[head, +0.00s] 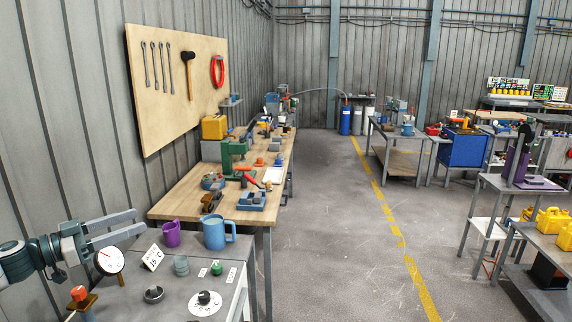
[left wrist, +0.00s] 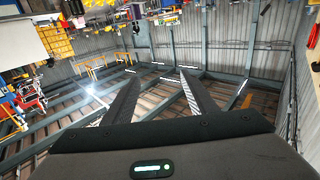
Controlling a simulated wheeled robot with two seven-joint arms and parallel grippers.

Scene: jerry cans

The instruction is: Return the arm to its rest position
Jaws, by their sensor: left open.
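My left gripper (head: 139,221) reaches in from the left edge of the head view, above the grey cabinet top. Its two grey fingers point right, spread apart with nothing between them. In the left wrist view the same open fingers (left wrist: 160,80) stand empty against the wall and roof beams. Yellow jerry cans (head: 552,220) stand on a table at the far right of the head view, well away from the gripper. My right gripper is in neither view.
Below the left gripper, the cabinet top (head: 130,290) holds a dial gauge (head: 109,261), a purple mug (head: 171,234), a blue mug (head: 215,233) and a metal ring (head: 153,294). A cluttered wooden workbench (head: 180,205) stands behind. The floor aisle (head: 335,230) is clear.

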